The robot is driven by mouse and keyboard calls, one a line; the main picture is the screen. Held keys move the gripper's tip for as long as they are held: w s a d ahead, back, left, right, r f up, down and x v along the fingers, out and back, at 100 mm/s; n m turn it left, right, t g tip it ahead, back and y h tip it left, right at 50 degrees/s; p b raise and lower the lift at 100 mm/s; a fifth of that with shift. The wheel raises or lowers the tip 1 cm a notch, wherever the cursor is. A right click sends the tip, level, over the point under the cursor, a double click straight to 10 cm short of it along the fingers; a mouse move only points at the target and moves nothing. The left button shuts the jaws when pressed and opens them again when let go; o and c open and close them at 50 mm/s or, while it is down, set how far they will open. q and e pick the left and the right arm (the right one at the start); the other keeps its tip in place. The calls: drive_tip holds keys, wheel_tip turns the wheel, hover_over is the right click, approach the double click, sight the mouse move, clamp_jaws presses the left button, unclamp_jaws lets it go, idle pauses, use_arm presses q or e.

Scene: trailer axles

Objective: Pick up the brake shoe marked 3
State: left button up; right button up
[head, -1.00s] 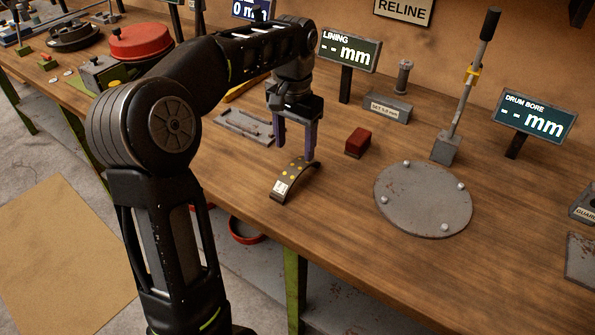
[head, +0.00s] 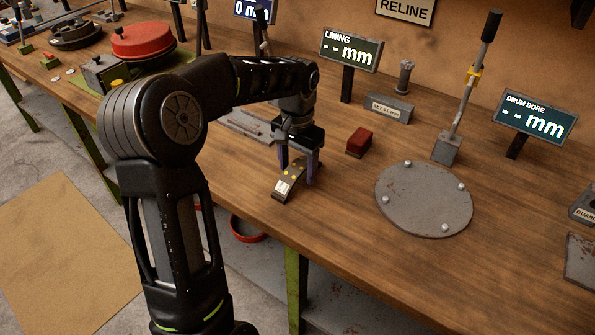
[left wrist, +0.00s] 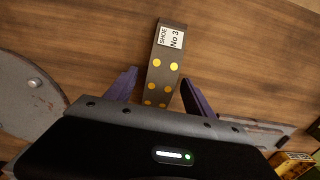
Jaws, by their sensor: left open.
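The brake shoe marked 3 (head: 289,185) is a dark curved strip with yellow dots and a white label, lying on the workbench near its front edge. In the left wrist view the brake shoe (left wrist: 163,65) shows its label "SHOE No 3" and yellow dots. My left gripper (head: 298,176) is over the shoe, pointing down, with its purple fingers apart. In the left wrist view my left gripper (left wrist: 160,88) has one finger on each side of the shoe, with gaps visible. The far end of the shoe is hidden behind the gripper body. My right gripper is not in view.
A red block (head: 359,142) stands right of the gripper. A round grey plate (head: 424,200) with bolts lies further right. A lever (head: 461,100) and the lining sign (head: 350,50) stand behind. The bench (head: 330,215) is clear in front of the plate.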

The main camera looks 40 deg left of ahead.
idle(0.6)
use_arm(q)
clamp_jaws()
idle(0.5)
